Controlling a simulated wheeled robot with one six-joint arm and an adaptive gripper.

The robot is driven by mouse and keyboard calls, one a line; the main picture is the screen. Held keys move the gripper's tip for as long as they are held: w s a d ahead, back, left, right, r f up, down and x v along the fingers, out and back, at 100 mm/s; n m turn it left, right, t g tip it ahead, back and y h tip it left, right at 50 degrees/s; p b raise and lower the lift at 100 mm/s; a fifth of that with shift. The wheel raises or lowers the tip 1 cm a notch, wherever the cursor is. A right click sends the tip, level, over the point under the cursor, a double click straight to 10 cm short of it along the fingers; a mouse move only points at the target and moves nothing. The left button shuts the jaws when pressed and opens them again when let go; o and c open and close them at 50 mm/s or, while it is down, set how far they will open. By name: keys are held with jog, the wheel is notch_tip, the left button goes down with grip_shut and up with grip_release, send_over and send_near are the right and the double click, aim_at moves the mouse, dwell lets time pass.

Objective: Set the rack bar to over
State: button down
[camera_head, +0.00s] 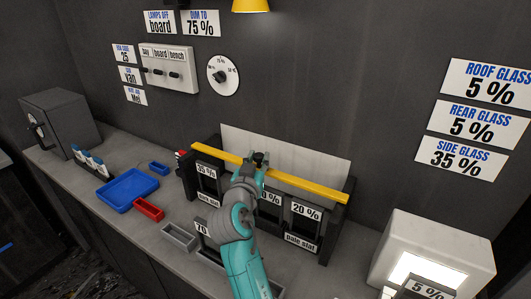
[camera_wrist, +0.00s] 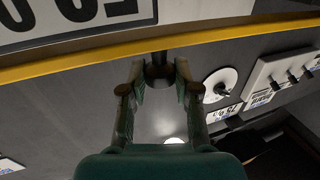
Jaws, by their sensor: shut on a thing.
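The yellow rack bar (camera_head: 310,186) runs across the upper front of a dark rack (camera_head: 336,225). It also shows in the wrist view (camera_wrist: 225,43) as a yellow strip across the top. A dark knob (camera_head: 261,157) stands out from the bar near its middle. My gripper (camera_head: 257,166) is at this knob, its arm reaching up from below. In the wrist view my gripper (camera_wrist: 158,75) has its two fingers shut on the dark knob (camera_wrist: 158,62). My arm hides part of the rack's middle.
The rack holds panels labelled 35 % (camera_head: 206,171) and 20 % (camera_head: 306,211). A blue tray (camera_head: 128,190), a red tray (camera_head: 148,208) and a grey tray (camera_head: 179,236) lie left on the counter. A white lightbox (camera_head: 435,245) stands right. Switches (camera_head: 168,68) and a dial (camera_head: 222,76) are on the wall.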

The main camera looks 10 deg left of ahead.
jog(key=s, duration=0.1)
jog(key=s+a, duration=0.1)
jog(key=s, duration=0.2)
jog(key=shift+a, duration=0.25)
jog(key=c, duration=0.8)
grip_release()
jog(key=shift+r, duration=0.1)
notch_tip(320, 180, up, 10)
jog(key=shift+f, duration=0.1)
